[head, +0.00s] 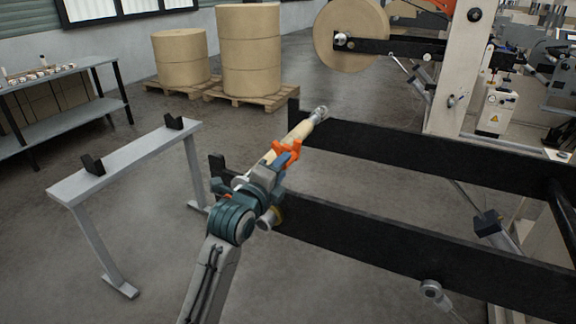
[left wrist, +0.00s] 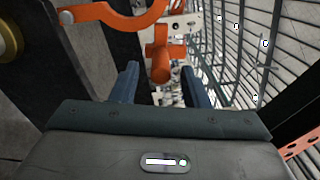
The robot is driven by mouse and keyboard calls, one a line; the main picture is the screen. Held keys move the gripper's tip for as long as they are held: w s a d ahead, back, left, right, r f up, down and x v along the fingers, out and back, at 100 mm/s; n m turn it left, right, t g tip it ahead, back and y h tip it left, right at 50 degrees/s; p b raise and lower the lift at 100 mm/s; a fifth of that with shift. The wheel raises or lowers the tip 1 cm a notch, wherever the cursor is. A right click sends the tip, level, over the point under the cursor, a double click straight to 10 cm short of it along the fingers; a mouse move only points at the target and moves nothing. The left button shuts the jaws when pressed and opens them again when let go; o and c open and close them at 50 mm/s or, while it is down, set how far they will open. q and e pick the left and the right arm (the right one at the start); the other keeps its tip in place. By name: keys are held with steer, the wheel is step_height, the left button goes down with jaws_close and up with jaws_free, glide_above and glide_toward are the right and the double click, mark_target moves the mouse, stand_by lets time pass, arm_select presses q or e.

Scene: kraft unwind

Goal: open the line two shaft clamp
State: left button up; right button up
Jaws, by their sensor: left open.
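The shaft clamp is an orange part (head: 287,152) by the near black arm of the unwind stand. In the left wrist view its orange handle (left wrist: 160,62) points towards me, and a curved orange piece (left wrist: 112,14) runs to the left above it. My left gripper (head: 278,170) is beside the clamp, open. Its two blue fingers (left wrist: 160,82) lie left and right of the handle end, with no visible grip on it. A pale shaft (head: 298,133) extends beyond the clamp towards the far black arm. My gripper and wrist hide part of the clamp and near shaft end.
Two long black arms (head: 400,248) of the stand reach in from the right. A grey rack with black cradles (head: 125,160) stands left. Brown rolls (head: 249,55) sit on pallets behind. A shelf table (head: 55,75) is far left. Open floor lies between.

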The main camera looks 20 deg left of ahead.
arm_select(q)
steer(key=s, duration=0.2)
steer(key=s+b, duration=0.1)
steer(key=s, duration=0.2)
steer(key=shift+s+a, duration=0.2)
steer(key=shift+s, duration=0.15)
steer(key=shift+f, duration=0.1)
